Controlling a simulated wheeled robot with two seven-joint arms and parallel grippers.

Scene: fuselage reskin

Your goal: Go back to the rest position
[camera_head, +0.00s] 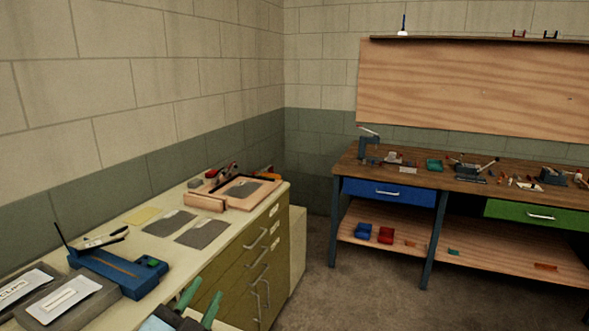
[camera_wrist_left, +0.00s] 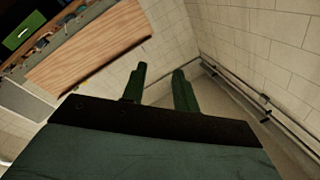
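My left gripper (camera_head: 201,301) shows at the bottom of the head view, its two green fingers pointing up in front of the counter. In the left wrist view the fingers of the left gripper (camera_wrist_left: 158,85) stand apart with nothing between them. The gripper is open and empty and touches nothing that I can see. The wrist view looks past the fingers at walls, a tilted wooden board (camera_wrist_left: 90,50) and a pipe rail (camera_wrist_left: 235,85). My right gripper is in neither view.
A cream counter (camera_head: 125,245) with olive drawers runs along the left wall. On it are a blue tool holder (camera_head: 118,272), grey sheets (camera_head: 204,232), a wooden tray (camera_head: 236,203) and grey boxes (camera_head: 75,303). A workbench (camera_head: 440,180) stands at the back right. The floor (camera_head: 370,285) between is clear.

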